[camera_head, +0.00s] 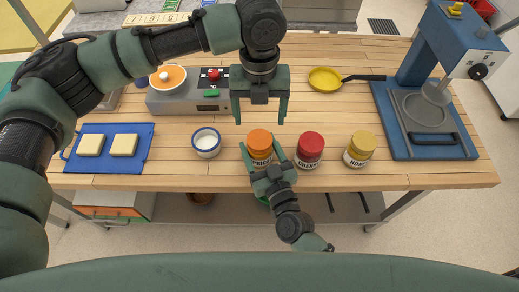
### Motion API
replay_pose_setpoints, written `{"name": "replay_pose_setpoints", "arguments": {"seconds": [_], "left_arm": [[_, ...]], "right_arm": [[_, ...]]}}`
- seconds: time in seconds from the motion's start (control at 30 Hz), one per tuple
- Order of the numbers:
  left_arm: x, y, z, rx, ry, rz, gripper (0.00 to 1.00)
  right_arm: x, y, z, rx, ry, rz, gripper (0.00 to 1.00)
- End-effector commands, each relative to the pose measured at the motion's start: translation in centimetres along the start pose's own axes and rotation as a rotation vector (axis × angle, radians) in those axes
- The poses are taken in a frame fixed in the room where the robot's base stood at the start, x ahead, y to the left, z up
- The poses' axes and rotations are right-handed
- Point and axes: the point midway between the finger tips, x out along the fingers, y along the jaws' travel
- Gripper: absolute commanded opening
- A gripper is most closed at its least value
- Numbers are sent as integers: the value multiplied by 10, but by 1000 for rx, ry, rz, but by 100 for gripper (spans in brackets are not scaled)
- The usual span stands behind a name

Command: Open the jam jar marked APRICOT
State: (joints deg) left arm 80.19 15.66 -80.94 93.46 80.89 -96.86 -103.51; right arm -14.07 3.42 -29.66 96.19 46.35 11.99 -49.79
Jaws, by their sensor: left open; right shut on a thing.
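The apricot jar (262,157) has an orange lid (259,139) and a label partly hidden by my gripper. It stands upright on the wooden table, left of a red-lidded jar (309,149) and a yellow-lidded jar (359,149). The lid is on the jar. My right gripper (262,160) comes from the near side and is shut around the jar's body. My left gripper (260,118) is open and empty, pointing down above and just behind the orange lid, apart from it.
A small white bowl (206,142) stands left of the apricot jar. A blue board (79,165) with two pale slabs lies further left. A scale (188,97) with an orange bowl, a yellow pan (324,80) and a blue press (432,152) stand behind and right.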

Motion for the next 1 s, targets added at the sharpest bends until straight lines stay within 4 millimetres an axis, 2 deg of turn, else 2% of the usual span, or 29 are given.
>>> {"name": "replay_pose_setpoints", "arguments": {"seconds": [0.17,0.5,0.6,0.77,1.0], "left_arm": [[0,0,0,87,1,0,77],[0,0,0,597,0,-1,77],[0,0,0,702,1,0,77],[4,0,0,781,2,0,77],[36,0,0,787,4,0,77]], "right_arm": [[0,0,0,0,-1,0,0],[0,0,0,0,-1,0,0],[0,0,0,0,-1,0,0],[0,0,0,0,-1,0,0],[0,0,0,0,-1,0,0]]}}
